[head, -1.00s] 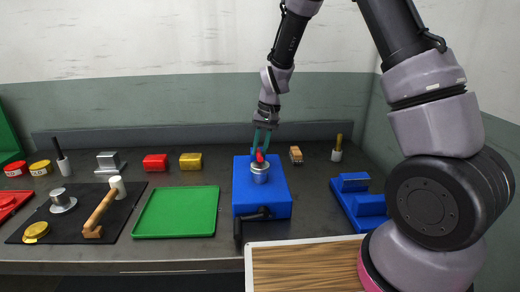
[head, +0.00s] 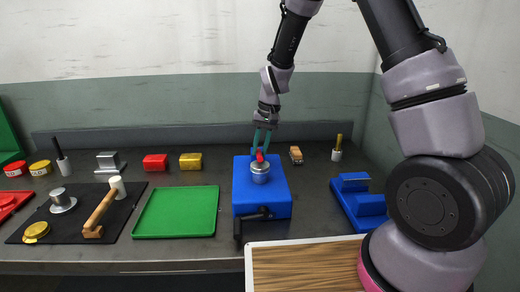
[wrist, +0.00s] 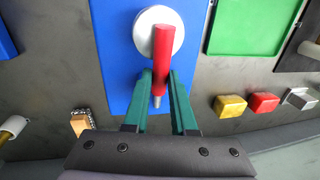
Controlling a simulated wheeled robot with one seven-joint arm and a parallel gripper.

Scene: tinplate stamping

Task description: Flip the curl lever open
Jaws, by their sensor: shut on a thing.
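The curl lever has a red handle (wrist: 155,48) and stands at a silver round cylinder (head: 260,174) on a blue base (head: 277,207). In the head view the red part (head: 260,156) shows at the top of the cylinder. My gripper (head: 262,145) has teal fingers and is over the cylinder's far side. In the wrist view the fingers (wrist: 160,85) lie either side of the red handle near its lower end and are shut on it. The cylinder's round top (wrist: 140,25) shows behind the handle.
A green tray (head: 178,212) lies left of the blue base, and a blue stepped block (head: 358,202) lies to the right. A black crank handle (head: 252,216) sits at the base's front. Yellow (head: 190,161) and red blocks (head: 155,162) stand behind the tray.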

